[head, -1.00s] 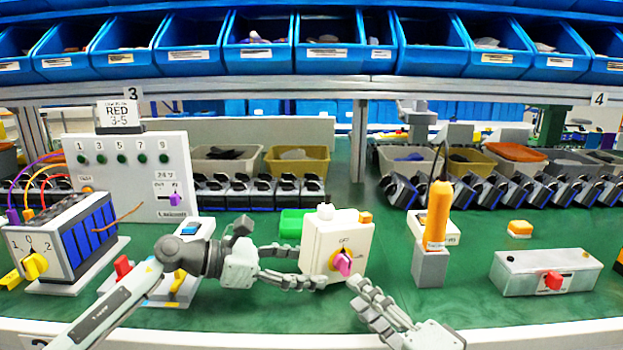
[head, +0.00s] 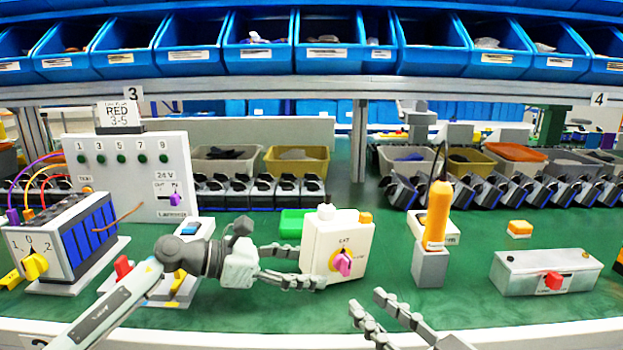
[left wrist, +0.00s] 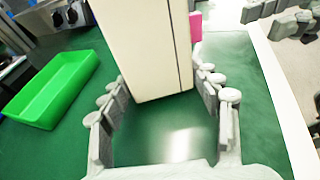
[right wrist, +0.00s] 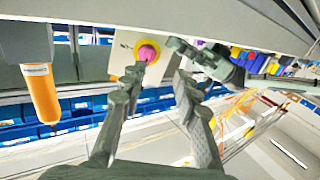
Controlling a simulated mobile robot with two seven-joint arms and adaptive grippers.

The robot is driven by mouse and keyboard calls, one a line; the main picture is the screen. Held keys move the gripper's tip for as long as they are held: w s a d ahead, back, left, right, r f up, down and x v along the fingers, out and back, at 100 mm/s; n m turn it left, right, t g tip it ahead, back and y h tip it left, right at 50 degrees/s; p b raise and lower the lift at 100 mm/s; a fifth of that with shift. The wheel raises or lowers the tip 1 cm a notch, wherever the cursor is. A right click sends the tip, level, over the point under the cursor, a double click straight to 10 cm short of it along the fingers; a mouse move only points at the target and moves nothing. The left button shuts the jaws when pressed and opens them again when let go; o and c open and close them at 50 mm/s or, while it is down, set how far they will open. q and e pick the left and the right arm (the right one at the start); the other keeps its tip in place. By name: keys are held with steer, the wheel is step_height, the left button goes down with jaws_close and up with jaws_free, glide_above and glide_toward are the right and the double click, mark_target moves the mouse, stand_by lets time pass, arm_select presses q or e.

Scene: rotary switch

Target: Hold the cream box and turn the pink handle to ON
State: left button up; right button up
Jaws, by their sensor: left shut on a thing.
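The cream box (head: 322,235) stands upright on the green bench, with a yellow dial and the pink handle (head: 343,264) on its front. The handle looks close to upright, under a small label I cannot read surely. My left gripper (head: 305,266) is shut on the box from its left side; the box (left wrist: 145,45) is between its fingers in the left wrist view. My right gripper (head: 367,308) is open and empty, in front and lower right of the handle, apart from it. In the right wrist view the pink handle (right wrist: 147,51) shows beyond the open fingers (right wrist: 160,80).
An orange-handled tool (head: 438,215) stands in a grey holder right of the box. A grey box with a red knob (head: 553,281) is further right. A green tray (head: 291,223) lies behind the box. A panel with a yellow knob (head: 35,265) is at left.

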mark_target(345, 263)
steer(key=x, duration=0.6)
steer(key=shift+w+a, duration=0.2)
steer(key=shift+w, duration=0.1)
steer(key=shift+w+a+f, duration=0.1)
steer(key=shift+w+a, duration=0.2)
steer(key=shift+w, duration=0.05)
